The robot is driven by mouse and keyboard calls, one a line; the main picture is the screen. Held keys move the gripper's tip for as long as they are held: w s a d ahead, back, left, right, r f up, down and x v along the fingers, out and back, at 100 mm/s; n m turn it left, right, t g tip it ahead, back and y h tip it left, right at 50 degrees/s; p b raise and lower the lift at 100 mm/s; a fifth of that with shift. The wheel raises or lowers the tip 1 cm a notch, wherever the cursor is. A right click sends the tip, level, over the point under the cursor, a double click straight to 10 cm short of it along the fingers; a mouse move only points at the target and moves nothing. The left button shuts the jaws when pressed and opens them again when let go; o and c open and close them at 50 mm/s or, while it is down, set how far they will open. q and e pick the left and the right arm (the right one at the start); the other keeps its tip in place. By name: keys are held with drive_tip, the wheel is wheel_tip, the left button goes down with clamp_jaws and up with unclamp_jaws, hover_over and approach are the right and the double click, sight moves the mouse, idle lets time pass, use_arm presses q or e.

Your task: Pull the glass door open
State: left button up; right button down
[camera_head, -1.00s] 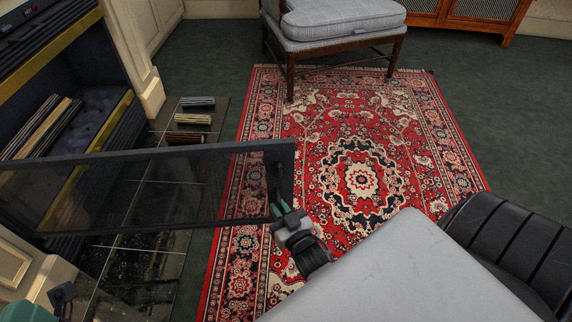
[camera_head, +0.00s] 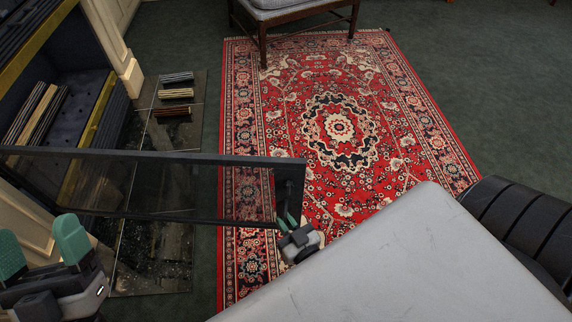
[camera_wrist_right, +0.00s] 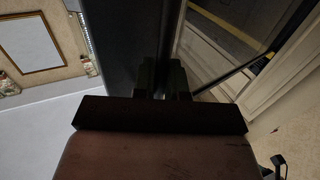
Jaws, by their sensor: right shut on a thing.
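The glass door (camera_head: 150,188) has a dark frame and a see-through pane. It stands swung out from the fireplace, its free end over the rug. My right gripper (camera_head: 288,218) is at the lower corner of that free end, shut on the door's handle (camera_head: 279,195). In the right wrist view the fingers (camera_wrist_right: 164,78) close around a dark upright part; the exact contact is too dark to make out. My left gripper (camera_head: 38,245), with green fingertips apart, is open and empty at the lower left, near the door's hinge side.
The fireplace (camera_head: 72,95) opens at the left, with sticks inside. Several stick bundles (camera_head: 175,94) lie on the dark tiled hearth (camera_head: 150,250). A red patterned rug (camera_head: 340,90) covers the floor, and a grey-cushioned chair (camera_head: 290,12) stands at its far end.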

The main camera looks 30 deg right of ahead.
drive_tip(key=shift+a, duration=0.1)
drive_tip(key=c, duration=1.2)
unclamp_jaws()
drive_tip(key=shift+s, duration=0.1)
use_arm(q)
drive_tip(key=w+f+g+y+p, duration=0.2)
drive_tip(key=w+f+g, duration=0.1)
drive_tip(key=f+g, duration=0.3)
drive_tip(key=shift+w+a+y, duration=0.15)
drive_tip(key=shift+w+y, duration=0.15)
drive_tip(key=shift+w, duration=0.05)
use_arm(e)
drive_tip(key=s, duration=1)
drive_tip(key=shift+s, duration=0.35)
use_arm(q)
drive_tip(key=shift+p, duration=0.3)
use_arm(e)
drive_tip(key=shift+a, duration=0.1)
